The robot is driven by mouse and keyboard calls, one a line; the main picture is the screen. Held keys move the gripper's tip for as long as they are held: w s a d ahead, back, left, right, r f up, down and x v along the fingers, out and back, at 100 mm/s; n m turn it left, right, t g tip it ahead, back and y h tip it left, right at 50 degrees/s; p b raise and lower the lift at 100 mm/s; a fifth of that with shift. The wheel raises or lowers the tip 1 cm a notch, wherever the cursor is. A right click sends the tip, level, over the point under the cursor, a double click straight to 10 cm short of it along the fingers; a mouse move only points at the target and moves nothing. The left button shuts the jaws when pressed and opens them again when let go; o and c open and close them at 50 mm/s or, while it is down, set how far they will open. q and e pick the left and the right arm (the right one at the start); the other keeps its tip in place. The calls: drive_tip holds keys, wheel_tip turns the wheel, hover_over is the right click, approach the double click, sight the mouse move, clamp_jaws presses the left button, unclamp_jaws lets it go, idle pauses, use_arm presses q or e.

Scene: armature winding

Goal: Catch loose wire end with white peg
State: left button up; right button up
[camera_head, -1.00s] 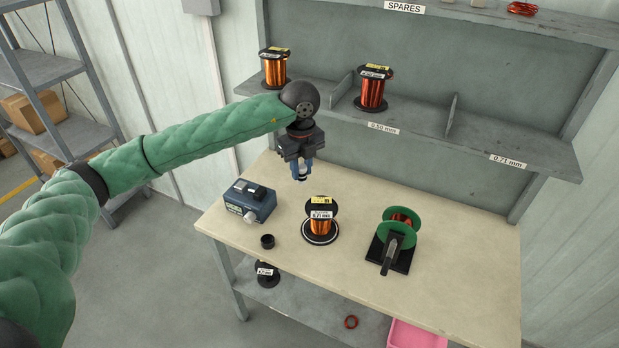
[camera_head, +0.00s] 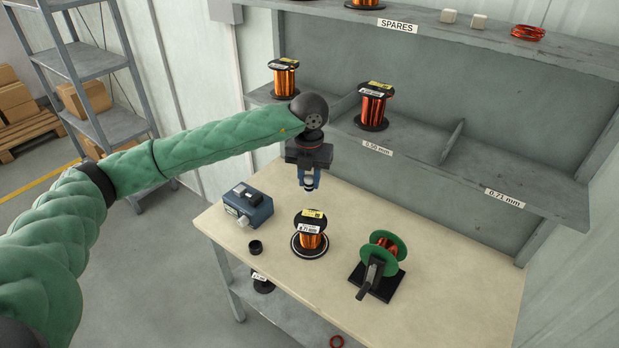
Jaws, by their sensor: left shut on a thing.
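My left gripper (camera_head: 308,184) hangs pointing down above the back of the bench, behind the copper wire spool. Its blue fingers are shut on a small pale and dark piece, too small to identify. The spool (camera_head: 311,242) stands upright on a dark round base with a light ring, below and apart from the gripper. A green-flanged reel (camera_head: 380,253) with copper wire sits on a black stand to its right. I cannot make out a loose wire end or surely identify a white peg. My right gripper is out of view.
A blue-grey box (camera_head: 247,207) with a pale knob and a black cup (camera_head: 255,247) are on the bench's left. Wire spools (camera_head: 374,106) stand on the shelf behind. The bench's right side (camera_head: 463,270) is clear.

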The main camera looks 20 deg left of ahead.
sight(310, 195)
use_arm(q)
drive_tip(key=shift+d+f, duration=0.25)
drive_tip(key=shift+f, duration=0.05)
wheel_tip(310, 195, down, 5)
drive_tip(key=shift+a+f+b, duration=0.1)
drive_tip(key=shift+f+b, duration=0.05)
drive_tip(key=shift+b, duration=0.5)
drive_tip(key=shift+f, duration=1.05)
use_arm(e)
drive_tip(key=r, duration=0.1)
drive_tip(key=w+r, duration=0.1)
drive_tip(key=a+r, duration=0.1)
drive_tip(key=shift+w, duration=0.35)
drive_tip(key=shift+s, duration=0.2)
use_arm(q)
drive_tip(key=shift+b, duration=0.3)
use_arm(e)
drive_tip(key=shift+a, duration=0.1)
